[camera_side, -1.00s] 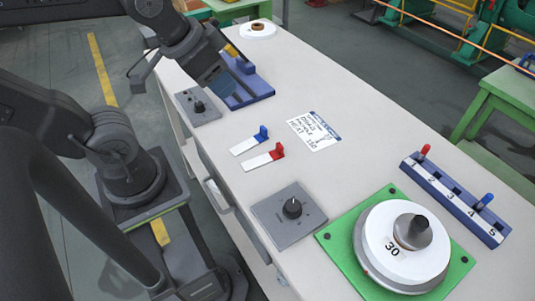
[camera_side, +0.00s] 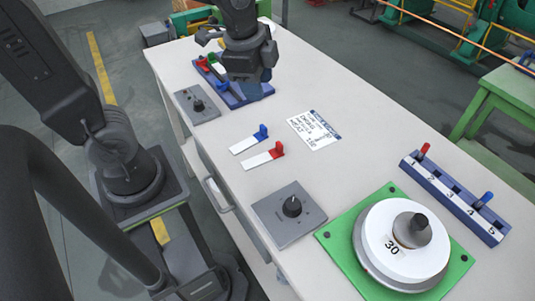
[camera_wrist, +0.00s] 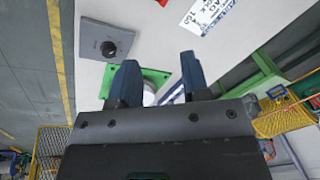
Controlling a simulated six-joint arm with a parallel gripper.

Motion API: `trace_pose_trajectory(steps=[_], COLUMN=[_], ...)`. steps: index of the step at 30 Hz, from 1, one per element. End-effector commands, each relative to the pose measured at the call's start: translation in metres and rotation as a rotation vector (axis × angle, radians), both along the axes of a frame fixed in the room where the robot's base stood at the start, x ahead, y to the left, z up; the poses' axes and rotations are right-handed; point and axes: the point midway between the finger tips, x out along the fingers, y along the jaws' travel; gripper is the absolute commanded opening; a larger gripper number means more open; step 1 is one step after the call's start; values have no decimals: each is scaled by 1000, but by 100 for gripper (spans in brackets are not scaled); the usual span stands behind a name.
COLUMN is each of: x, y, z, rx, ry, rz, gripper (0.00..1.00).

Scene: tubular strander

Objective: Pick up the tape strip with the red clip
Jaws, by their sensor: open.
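The tape strip with the red clip (camera_side: 260,160) lies flat on the pale table in the side view, a white strip with an upright red clip at its right end. In the wrist view only a bit of the red clip (camera_wrist: 163,2) shows at the top edge. A similar strip with a blue clip (camera_side: 246,141) lies just behind it. My gripper (camera_side: 254,90) is above the far part of the table, over the blue rack's right end and well apart from both strips. In the wrist view my gripper (camera_wrist: 158,75) has its two fingers apart with nothing held between them.
A blue rack (camera_side: 232,101) with red, green and blue clips stands under my gripper. A printed card (camera_side: 312,130) lies right of the strips. A grey knob box (camera_side: 288,214), a green plate (camera_side: 340,240) with a white spool, and a numbered blue rack (camera_side: 455,197) are nearer.

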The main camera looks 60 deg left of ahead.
Motion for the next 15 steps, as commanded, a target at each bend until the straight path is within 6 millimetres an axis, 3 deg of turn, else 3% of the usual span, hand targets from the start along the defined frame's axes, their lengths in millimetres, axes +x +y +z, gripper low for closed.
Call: trace_pose_trajectory(steps=[3,7,15], x=[25,44,56], y=[-2,-3,-4], z=[-26,-49,-74], rx=[50,74,82], ry=[97,164,211], rz=[-286,-535,-737], gripper=[43,43,43])
